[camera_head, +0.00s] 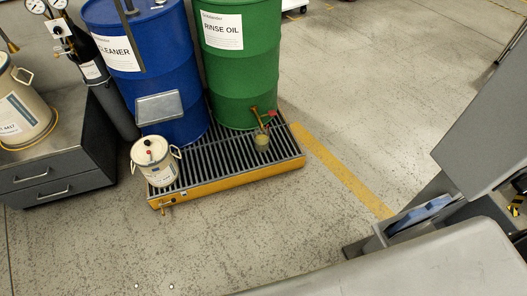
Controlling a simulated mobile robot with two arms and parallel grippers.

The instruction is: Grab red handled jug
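A white pail-like container (156,162) with side handles stands on the front left of the slatted spill pallet (230,178). Its lid carries a small red part and a dark cap. A small clear vessel (262,142) sits on the pallet below the brass tap (256,115) of the green drum, close to a red part (272,113). I cannot tell for sure which of these is the red handled jug; no plain red jug handle shows.
A blue drum (172,90) labelled cleaner and a green drum (240,70) labelled rinse oil stand on the pallet. A grey drawer cabinet (55,180) bearing a cream canister (22,108) is at left. A yellow floor line (340,170) runs right of the pallet. The front floor is clear.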

